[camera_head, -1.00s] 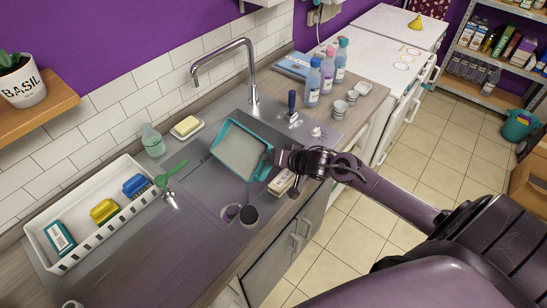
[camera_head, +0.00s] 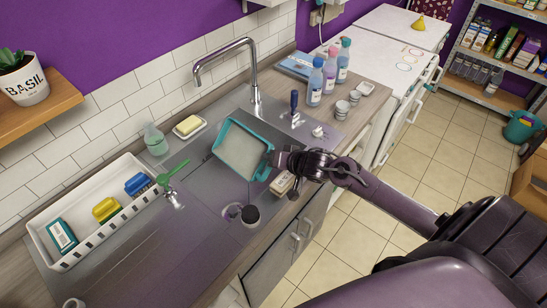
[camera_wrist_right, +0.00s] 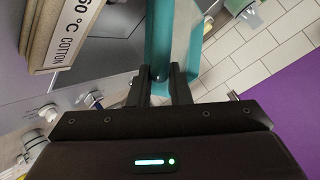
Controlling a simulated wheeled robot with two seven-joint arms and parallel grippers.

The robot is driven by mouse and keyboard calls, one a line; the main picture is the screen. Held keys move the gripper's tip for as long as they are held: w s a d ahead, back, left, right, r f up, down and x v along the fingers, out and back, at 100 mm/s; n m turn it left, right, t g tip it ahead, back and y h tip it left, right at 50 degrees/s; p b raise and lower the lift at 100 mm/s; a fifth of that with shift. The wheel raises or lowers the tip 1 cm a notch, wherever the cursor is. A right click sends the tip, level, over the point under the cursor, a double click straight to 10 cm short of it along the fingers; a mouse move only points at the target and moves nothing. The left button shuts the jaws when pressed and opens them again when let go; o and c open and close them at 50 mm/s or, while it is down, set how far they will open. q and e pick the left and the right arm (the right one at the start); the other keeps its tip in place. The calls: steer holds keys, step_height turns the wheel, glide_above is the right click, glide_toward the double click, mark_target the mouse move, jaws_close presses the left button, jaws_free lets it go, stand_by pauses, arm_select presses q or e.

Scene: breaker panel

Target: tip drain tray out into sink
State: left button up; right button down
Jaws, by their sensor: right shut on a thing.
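The teal drain tray (camera_head: 264,171) has a pale grey inside and is held tilted over the steel sink (camera_head: 210,182). My right gripper (camera_head: 276,158) is shut on its right side. The right wrist view shows the two dark fingers (camera_wrist_right: 161,80) closed on a teal part of the tray (camera_wrist_right: 163,35). I cannot tell whether any liquid is in the tray or running out of it. The tray hides part of the basin beneath it. My left gripper is not in view.
The tap (camera_head: 225,58) arches behind the tray. A white rack (camera_head: 100,238) with sponges and a brush stands left. A soap bottle (camera_head: 155,140) and soap dish (camera_head: 189,127) are by the wall.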

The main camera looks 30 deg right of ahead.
steer(key=shift+a+r, duration=0.15)
steer(key=shift+a, duration=0.1)
stand_by(0.6)
steer(key=shift+s+a+r+n+h, duration=0.1)
steer(key=shift+a+r+n+h, duration=0.05)
steer(key=shift+a+n+h, duration=0.2)
steer(key=shift+d, duration=0.1)
steer(key=shift+s+a+r+h, duration=0.1)
steer(key=shift+a+h, duration=0.15)
stand_by(0.6)
steer(key=shift+s+a+n, duration=0.1)
steer(key=shift+a+n, duration=0.15)
steer(key=shift+a, duration=0.05)
steer(key=shift+t, duration=0.3)
